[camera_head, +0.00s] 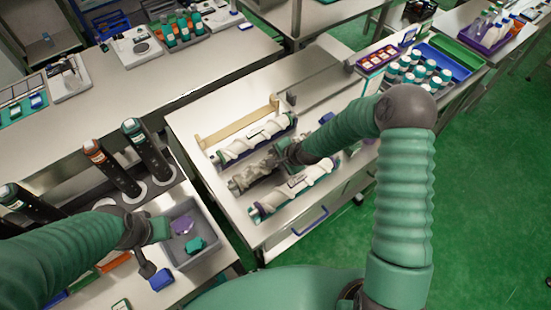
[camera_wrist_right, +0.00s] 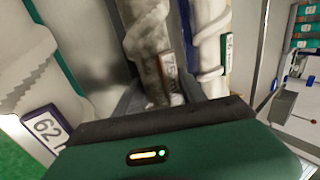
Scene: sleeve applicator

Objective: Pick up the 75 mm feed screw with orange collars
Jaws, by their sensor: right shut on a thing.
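The 75 mm feed screw (camera_head: 248,178) is the middle one of three on the steel table in the head view. It looks worn and grey-brown; I cannot make out orange on its collars. In the right wrist view the screw (camera_wrist_right: 150,52) carries a tag (camera_wrist_right: 171,74) reading 75. My right gripper (camera_head: 285,155) is shut on this screw near its right end; in the right wrist view the gripper (camera_wrist_right: 160,98) has the shaft between its fingers. My left gripper (camera_head: 163,229) hovers at the left edge of a grey bin; its fingers are unclear.
A white screw (camera_head: 255,140) lies behind, another (camera_head: 292,195) in front; in the wrist view one has a 62 tag (camera_wrist_right: 45,129). A beige bracket (camera_head: 235,122) stands behind them. The grey bin (camera_head: 205,257) holds purple and teal pieces. Bare steel (camera_head: 310,72) lies farther back.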

